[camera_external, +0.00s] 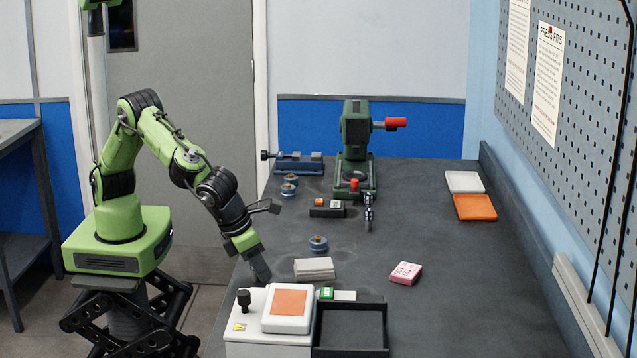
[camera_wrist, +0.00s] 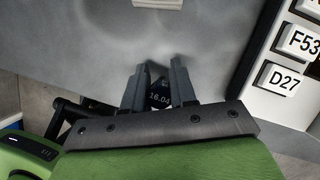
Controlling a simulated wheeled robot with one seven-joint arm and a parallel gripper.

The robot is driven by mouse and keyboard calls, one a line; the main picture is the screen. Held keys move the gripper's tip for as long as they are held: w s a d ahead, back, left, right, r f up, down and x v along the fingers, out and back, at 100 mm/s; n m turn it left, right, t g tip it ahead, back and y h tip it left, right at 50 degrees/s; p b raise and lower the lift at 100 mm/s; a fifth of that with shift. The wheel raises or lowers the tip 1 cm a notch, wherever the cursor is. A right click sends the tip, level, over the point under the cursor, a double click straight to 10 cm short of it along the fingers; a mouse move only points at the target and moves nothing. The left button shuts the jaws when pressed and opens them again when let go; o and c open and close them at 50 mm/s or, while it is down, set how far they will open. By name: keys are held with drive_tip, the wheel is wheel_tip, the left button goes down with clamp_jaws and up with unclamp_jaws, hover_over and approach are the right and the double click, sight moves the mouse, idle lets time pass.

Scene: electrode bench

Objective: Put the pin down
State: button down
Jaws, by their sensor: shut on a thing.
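My gripper (camera_external: 259,264) is low over the near left edge of the dark bench (camera_external: 440,285) in the external view, left of the white box.
The white box (camera_external: 262,338) with an orange-topped pad (camera_external: 289,302) stands close right of my gripper, beside a black tray (camera_external: 350,328). A pale block (camera_external: 314,268) lies just beyond. A green press (camera_external: 356,140) stands farther back. The bench's right middle is mostly clear.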

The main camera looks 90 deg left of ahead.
drive_tip(key=shift+f, duration=0.1)
drive_tip(key=c, duration=0.9)
unclamp_jaws()
drive_tip(key=shift+f+b, duration=0.15)
drive_tip(key=shift+b, duration=0.2)
drive_tip(key=shift+d+b, duration=0.1)
drive_tip(key=shift+b, duration=0.35)
drive_tip(key=p+v, duration=0.6)
drive_tip(key=v, duration=1)
drive_tip(key=s+a+r+n+h, duration=0.1)
drive_tip(key=s+a+r+n, duration=0.25)
drive_tip(key=a+n, duration=0.5)
drive_tip(key=s+a+r+n+h, duration=0.15)
drive_tip(key=a+r+n, duration=0.35)
drive_tip(key=a, duration=0.7)
drive_tip(key=s+a+f+n, duration=0.1)
drive_tip(key=s+a+n, duration=0.3)
drive_tip(key=s+n, duration=0.4)
drive_tip(key=s+a+f+n+t, duration=0.1)
drive_tip(key=s+a+n, duration=0.3)
drive_tip(key=s+n, duration=0.4)
drive_tip(key=shift+f+n+t, duration=0.3)
drive_tip(key=shift+f+n, duration=0.05)
drive_tip(key=shift+n, duration=0.2)
